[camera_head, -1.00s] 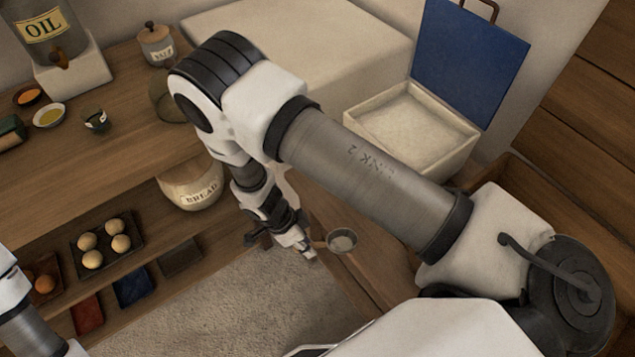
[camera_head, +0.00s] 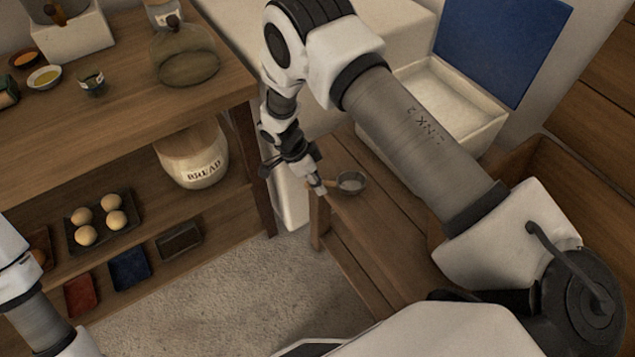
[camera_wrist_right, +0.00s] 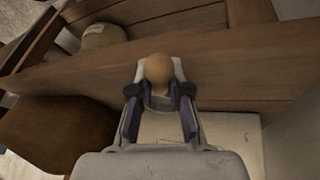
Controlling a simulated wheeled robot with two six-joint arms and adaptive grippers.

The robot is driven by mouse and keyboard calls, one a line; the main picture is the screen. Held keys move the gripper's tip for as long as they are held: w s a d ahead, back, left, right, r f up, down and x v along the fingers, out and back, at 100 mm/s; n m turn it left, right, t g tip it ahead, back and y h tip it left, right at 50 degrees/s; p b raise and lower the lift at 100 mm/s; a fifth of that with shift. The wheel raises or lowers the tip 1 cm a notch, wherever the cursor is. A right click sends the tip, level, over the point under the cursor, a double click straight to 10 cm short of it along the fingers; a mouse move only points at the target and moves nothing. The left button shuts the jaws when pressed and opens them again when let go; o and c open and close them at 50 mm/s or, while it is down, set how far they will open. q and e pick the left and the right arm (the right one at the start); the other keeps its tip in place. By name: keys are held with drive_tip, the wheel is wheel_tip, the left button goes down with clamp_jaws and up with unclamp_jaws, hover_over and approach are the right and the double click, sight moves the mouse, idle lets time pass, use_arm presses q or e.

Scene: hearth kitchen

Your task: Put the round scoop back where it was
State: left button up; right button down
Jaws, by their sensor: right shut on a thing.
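The round scoop (camera_head: 351,182), a small grey metal bowl with a short handle, is in my right gripper (camera_head: 321,187). The gripper is shut on its handle end, with the bowl out to the right. In the head view the scoop appears over the near left end of a wooden bench (camera_head: 375,228); I cannot tell how high above it. In the right wrist view, a round tan piece (camera_wrist_right: 158,68), probably the handle end, sits between the fingertips (camera_wrist_right: 160,90). The bowl is not clear there. My left arm shows at the lower left, its gripper out of view.
A white box (camera_head: 480,125) with a raised blue lid (camera_head: 505,45) stands open behind my right arm. At left, a wooden shelf unit (camera_head: 130,120) carries a glass cloche (camera_head: 188,65), a bread crock (camera_head: 195,160) and a tray of round buns (camera_head: 75,238). Floor is clear between shelf and bench.

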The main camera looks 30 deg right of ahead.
drive_tip(key=shift+f, duration=0.25)
drive_tip(key=c, duration=1.1)
unclamp_jaws()
drive_tip(key=v, duration=1.2)
drive_tip(key=shift+r+b, duration=0.1)
drive_tip(key=shift+b, duration=0.25)
